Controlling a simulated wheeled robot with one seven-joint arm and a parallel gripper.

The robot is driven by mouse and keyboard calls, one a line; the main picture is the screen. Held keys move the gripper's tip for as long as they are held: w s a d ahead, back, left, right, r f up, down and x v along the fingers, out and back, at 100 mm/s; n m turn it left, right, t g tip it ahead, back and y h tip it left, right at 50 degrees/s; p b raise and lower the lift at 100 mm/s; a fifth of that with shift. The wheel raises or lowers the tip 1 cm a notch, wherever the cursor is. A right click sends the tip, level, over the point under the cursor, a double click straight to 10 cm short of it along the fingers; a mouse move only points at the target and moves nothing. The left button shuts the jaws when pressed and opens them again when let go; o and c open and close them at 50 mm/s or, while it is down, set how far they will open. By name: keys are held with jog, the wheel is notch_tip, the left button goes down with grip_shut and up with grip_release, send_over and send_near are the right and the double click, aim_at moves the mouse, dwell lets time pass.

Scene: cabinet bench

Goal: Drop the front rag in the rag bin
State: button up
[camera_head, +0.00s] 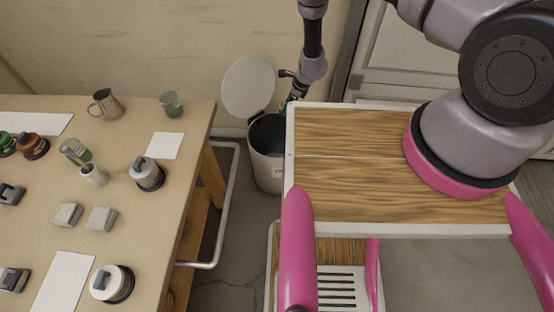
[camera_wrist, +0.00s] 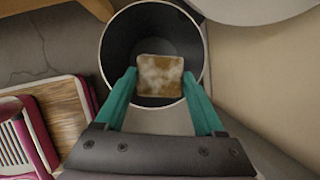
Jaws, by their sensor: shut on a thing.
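The rag bin (camera_head: 266,168) is a white round bin with a dark inside, standing on the floor past the table's right end. Its round white lid (camera_head: 248,87) is raised. In the wrist view, the bin's dark open mouth (camera_wrist: 122,48) is below my gripper (camera_wrist: 160,77). The teal fingers are shut on a square brown rag (camera_wrist: 160,68) with whitish stains, and the rag lines up with the inside of the opening.
A wooden table (camera_head: 150,225) at left holds cups, jars, grey blocks and white sheets. A metal rail (camera_head: 228,205) runs along its right end. A wood-topped cart (camera_head: 345,150) with a white edge hides part of the bin. A wall stands close behind the lid.

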jog(key=f+m, duration=0.1)
jog(key=a+f+m+t, duration=0.1)
jog(key=f, duration=0.1)
jog(key=a+f+m, duration=0.1)
jog(key=m, duration=0.1)
jog(key=shift+s+f+h, duration=0.2)
jog(key=shift+s+h, duration=0.1)
notch_tip(320, 180, down, 6)
jog(key=shift+t, duration=0.3)
jog(key=shift+a, duration=0.1)
jog(key=o, duration=1.3)
jog(key=v, duration=1)
jog(key=shift+r, duration=0.4)
